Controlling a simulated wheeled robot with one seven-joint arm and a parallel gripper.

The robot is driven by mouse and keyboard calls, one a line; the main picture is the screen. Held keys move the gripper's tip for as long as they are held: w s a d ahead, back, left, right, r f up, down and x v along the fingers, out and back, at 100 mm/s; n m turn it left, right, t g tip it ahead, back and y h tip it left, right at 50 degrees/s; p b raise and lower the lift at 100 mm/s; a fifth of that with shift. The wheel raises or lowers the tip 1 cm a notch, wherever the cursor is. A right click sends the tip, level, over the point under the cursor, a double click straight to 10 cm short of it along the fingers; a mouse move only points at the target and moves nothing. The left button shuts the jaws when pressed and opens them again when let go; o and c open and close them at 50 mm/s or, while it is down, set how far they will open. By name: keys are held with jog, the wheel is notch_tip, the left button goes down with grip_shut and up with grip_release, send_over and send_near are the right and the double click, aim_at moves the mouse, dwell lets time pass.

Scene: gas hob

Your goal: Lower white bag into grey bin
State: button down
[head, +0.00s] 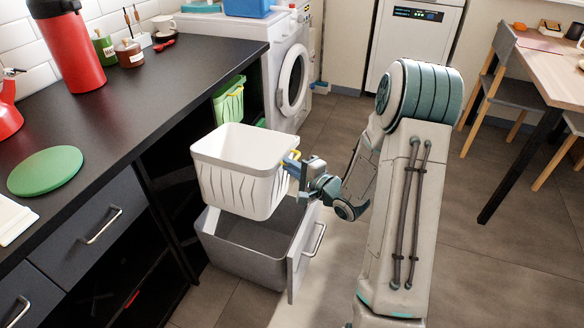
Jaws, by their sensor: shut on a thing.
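The white bag (238,178) looks like an open-topped, ribbed white container with a wide rim. It is upright and looks empty. My gripper (292,166) is shut on its right side, near a yellow part that looks like a handle; the exact grip is partly hidden. The grey bin (237,265) stands in the pulled-out drawer directly below. The white bag is over the bin, and its lower part hides the bin's back rim and much of its opening. I cannot tell whether the bag's bottom is inside the bin.
The drawer front (305,245) with its handle is right of the bin. The black worktop (130,110) edge runs close on the left. A green container (229,103) sits in the open cabinet behind, beside the washing machine (293,75).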

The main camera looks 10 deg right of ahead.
jog(key=shift+f+b, duration=6.35)
jog(key=shift+f, duration=0.45)
jog(key=c, duration=1.5)
grip_release()
jog(key=shift+o, duration=0.2)
jog(key=p+v, duration=0.4)
jog(key=v, duration=0.9)
jog(key=shift+s+d, duration=0.2)
jog(key=shift+s, duration=0.15)
